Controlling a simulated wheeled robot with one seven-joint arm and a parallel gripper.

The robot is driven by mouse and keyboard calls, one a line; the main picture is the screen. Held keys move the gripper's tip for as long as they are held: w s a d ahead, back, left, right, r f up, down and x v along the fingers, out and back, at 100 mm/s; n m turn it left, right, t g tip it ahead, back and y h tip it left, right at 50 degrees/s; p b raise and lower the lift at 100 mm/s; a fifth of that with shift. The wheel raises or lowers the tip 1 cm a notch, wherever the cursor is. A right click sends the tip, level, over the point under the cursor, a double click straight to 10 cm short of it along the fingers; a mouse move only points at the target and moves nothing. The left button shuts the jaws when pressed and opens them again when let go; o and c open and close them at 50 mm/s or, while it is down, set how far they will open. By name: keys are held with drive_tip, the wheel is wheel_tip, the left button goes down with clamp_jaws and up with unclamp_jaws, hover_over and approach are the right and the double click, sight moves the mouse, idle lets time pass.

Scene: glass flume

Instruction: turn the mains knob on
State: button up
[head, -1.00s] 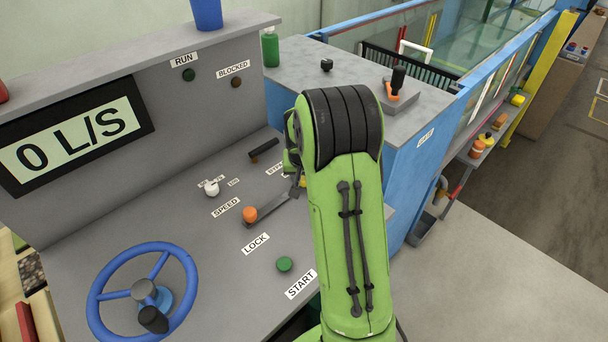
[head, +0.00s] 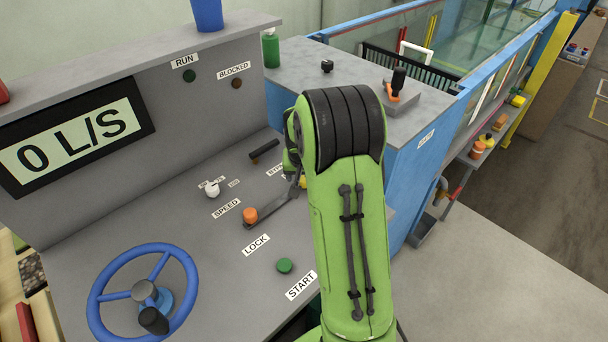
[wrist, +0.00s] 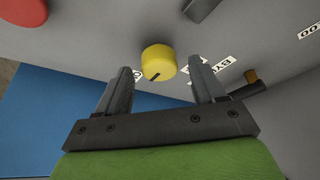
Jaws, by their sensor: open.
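My gripper (wrist: 160,77) is open and empty, one finger to each side of the knob in the picture. I see no contact with it. In the head view only a sliver of the yellow knob (head: 302,182) shows beside my arm, and the gripper is mostly hidden.
The console also has an orange-tipped lever (head: 249,215), a white knob (head: 212,190), a green START button (head: 284,266), a black bypass handle (head: 264,150) and a blue handwheel (head: 143,292). The display (head: 71,140) reads 0 L/S. A red button (wrist: 24,10) shows in the wrist view.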

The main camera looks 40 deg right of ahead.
drive_tip(key=p+v, duration=0.2)
drive_tip(key=v, duration=1.3)
drive_tip(key=shift+p, duration=0.35)
drive_tip(key=shift+s+f, duration=0.1)
drive_tip(key=shift+s, duration=0.05)
